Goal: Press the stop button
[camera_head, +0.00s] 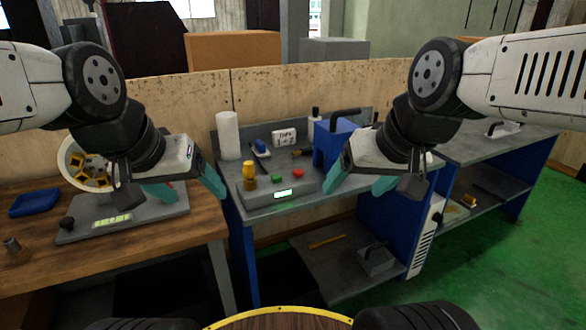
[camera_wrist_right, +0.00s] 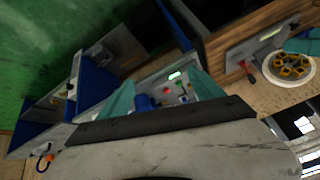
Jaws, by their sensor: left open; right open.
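A grey control box (camera_head: 280,196) with a lit green display stands on the grey bench top. A red button (camera_head: 298,174), which looks like the stop button, sits on its right side beside a green button (camera_head: 277,178). In the right wrist view the red button (camera_wrist_right: 166,91) shows between the fingers. My right gripper (camera_head: 360,182) is open and empty, to the right of the box and apart from the button. My left gripper (camera_head: 183,187) is open and empty, left of the box above the wooden table.
A yellow knob (camera_head: 249,172) stands at the box's left. Behind are a white cylinder (camera_head: 228,136), a sign (camera_head: 284,137) and a blue machine part (camera_head: 331,142). A round fixture (camera_head: 82,163) and a blue tray (camera_head: 34,203) are on the wooden table (camera_head: 165,245).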

